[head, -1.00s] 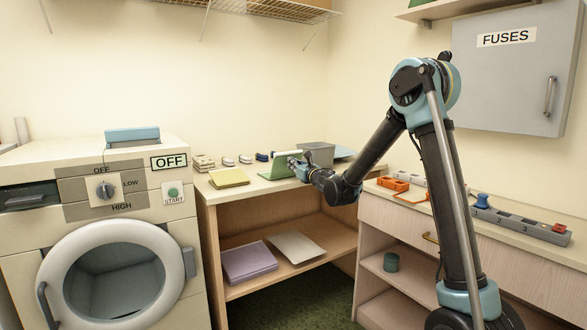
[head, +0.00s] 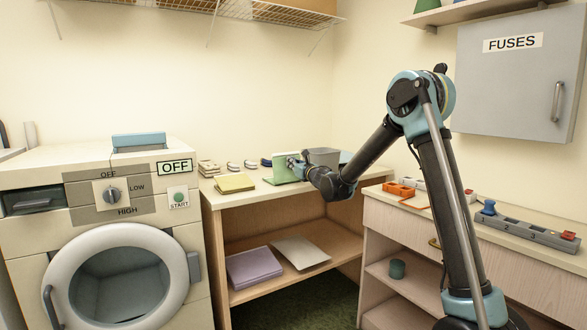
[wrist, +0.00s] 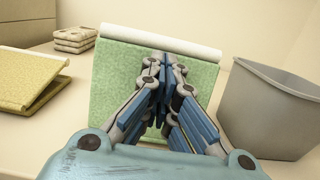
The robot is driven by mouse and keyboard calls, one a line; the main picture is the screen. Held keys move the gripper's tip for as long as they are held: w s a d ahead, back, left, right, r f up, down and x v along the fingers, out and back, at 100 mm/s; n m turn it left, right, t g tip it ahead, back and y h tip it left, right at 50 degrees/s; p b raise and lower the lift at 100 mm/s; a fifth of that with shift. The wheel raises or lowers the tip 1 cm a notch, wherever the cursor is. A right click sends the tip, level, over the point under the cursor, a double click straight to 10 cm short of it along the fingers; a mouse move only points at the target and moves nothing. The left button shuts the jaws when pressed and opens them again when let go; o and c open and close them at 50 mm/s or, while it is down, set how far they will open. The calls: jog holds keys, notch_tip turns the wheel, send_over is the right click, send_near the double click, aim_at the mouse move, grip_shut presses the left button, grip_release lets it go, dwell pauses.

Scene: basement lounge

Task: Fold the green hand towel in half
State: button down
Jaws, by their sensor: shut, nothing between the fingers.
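The green hand towel (head: 284,166) is on the counter, with one half raised up from a flat part at its base. In the wrist view the green panel (wrist: 112,84) fills the middle, with a pale rolled edge along its top. My gripper (head: 294,162) is at the raised half, on its right side in the head view. In the wrist view its fingers (wrist: 165,65) are together in front of the panel, with no cloth between them. The fingers hide the middle of the panel. I cannot tell whether they touch it.
A yellow folded cloth (head: 235,183) lies left of the towel; a beige stack (wrist: 75,40) is behind. A grey bin (wrist: 265,108) stands close on the right. Orange pieces (head: 398,189) lie on the right-hand counter. Bare counter shows between the yellow cloth and towel.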

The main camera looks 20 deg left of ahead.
aim_at(285, 159)
jog(key=shift+w+a+r, duration=0.2)
jog(key=shift+w+a, duration=0.15)
jog(key=shift+a, duration=0.1)
jog(key=shift+f+x, duration=0.1)
jog(key=shift+x, duration=1.1)
jog(key=shift+f+x, duration=0.15)
jog(key=shift+x, duration=1.1)
jog(key=s+d+r, duration=0.4)
jog(key=r, duration=0.1)
jog(key=shift+d, duration=0.35)
